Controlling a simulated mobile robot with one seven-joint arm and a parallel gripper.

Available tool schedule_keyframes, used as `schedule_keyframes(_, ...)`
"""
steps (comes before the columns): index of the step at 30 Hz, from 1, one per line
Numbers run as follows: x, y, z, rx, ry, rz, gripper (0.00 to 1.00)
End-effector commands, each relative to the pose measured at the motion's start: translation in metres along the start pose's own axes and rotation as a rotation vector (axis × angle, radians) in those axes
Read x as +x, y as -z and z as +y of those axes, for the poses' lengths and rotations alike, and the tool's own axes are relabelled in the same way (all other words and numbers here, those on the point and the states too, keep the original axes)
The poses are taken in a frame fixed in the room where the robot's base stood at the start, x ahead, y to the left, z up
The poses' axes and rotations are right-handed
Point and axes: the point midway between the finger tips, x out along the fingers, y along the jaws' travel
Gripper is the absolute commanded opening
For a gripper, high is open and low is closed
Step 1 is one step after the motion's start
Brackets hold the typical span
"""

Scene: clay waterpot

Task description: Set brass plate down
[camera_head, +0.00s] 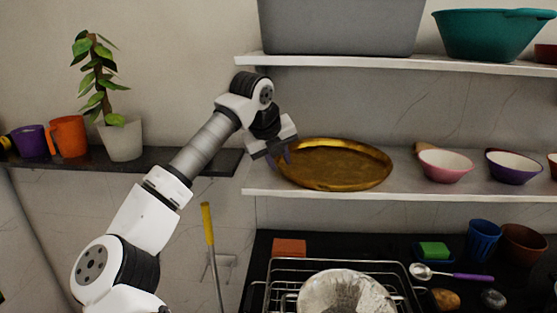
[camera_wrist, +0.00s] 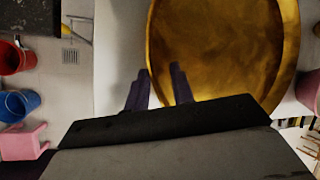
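The brass plate (camera_head: 345,165) is a wide, round, gold-coloured dish with a raised rim. In the head view it appears to lie flat on the middle shelf (camera_head: 405,188), near its left end. In the wrist view the plate (camera_wrist: 225,50) fills the upper right. My gripper (camera_head: 282,156) points down at the plate's left edge. In the wrist view my gripper (camera_wrist: 159,88) has its two fingers apart, one just outside the rim and one over the inside. A gap shows between them. Whether either finger touches the rim is unclear.
A pink bowl (camera_head: 445,166) and a purple bowl (camera_head: 514,168) stand right of the plate. A grey bin (camera_head: 340,25) and a teal basin (camera_head: 490,35) are on the shelf above. A potted plant (camera_head: 121,139) stands on the dark left shelf. A dish rack (camera_head: 280,285) is below.

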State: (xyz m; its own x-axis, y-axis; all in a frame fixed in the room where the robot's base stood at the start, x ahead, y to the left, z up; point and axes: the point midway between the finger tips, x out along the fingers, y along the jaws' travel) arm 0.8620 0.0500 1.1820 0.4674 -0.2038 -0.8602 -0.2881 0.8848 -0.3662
Motion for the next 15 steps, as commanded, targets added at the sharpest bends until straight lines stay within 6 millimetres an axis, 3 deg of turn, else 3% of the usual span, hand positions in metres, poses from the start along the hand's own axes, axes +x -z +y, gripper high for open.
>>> schedule_keyframes(5,-0.011,0.004,0.006,-0.001,-0.001,-0.004,0.24)
schedule_keyframes(15,-0.050,0.050,0.054,-0.001,-0.002,-0.004,0.24)
